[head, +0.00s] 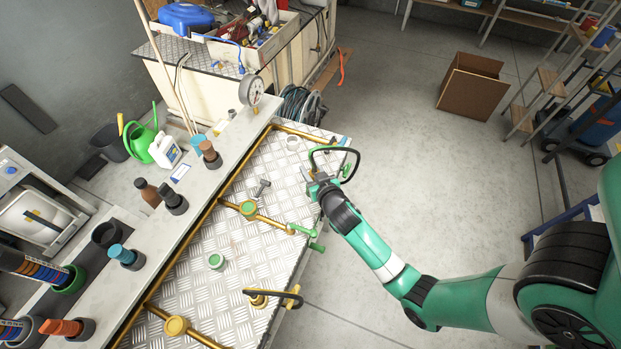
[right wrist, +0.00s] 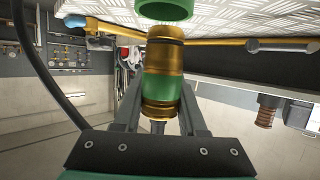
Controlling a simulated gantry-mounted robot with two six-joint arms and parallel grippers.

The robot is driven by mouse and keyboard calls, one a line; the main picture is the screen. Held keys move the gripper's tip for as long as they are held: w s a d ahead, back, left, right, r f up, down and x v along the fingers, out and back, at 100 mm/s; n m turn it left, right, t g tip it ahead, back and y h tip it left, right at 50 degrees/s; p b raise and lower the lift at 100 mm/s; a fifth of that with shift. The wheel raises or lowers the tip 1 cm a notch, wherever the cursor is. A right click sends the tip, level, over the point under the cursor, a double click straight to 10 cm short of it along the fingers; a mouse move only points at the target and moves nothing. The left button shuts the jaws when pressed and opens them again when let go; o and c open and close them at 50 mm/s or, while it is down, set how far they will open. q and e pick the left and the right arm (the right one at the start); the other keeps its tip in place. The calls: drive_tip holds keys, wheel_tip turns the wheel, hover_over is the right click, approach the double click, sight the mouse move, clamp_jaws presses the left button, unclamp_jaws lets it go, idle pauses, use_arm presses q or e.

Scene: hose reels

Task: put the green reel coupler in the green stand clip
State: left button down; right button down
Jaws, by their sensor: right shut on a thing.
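My right gripper (head: 314,178) is shut over the far right part of the metal plate. In the right wrist view my right gripper (right wrist: 160,115) is shut on the green reel coupler (right wrist: 163,75), a brass cylinder with a green band. A green ring-shaped part (right wrist: 165,8) is just beyond the coupler's tip, cut off by the picture edge; I cannot tell whether they touch or whether this is the stand clip. Green fittings (head: 302,230) sit at the plate's right edge in the head view. My left gripper is not in view.
A dark hose (right wrist: 45,70) curves past my right gripper. The treadplate bench (head: 190,279) carries brass pipes, a green cup (head: 216,261) and a bolt (head: 262,188). A pressure gauge (head: 251,90) stands at its back. The floor to the right has free room.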

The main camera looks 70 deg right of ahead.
sight(310, 174)
drive_tip(key=shift+w+d+f, duration=0.2)
drive_tip(key=shift+d+f, duration=0.1)
drive_tip(key=shift+f, duration=0.05)
drive_tip(key=shift+d+f, duration=0.2)
drive_tip(key=shift+f, duration=0.1)
wheel_tip(310, 174, down, 3)
drive_tip(key=shift+r+b, duration=0.1)
drive_tip(key=shift+b, duration=0.6)
drive_tip(key=shift+w, duration=0.1)
drive_tip(key=shift+f, duration=0.35)
drive_tip(key=shift+c, duration=2.3)
unclamp_jaws()
drive_tip(key=shift+r, duration=0.1)
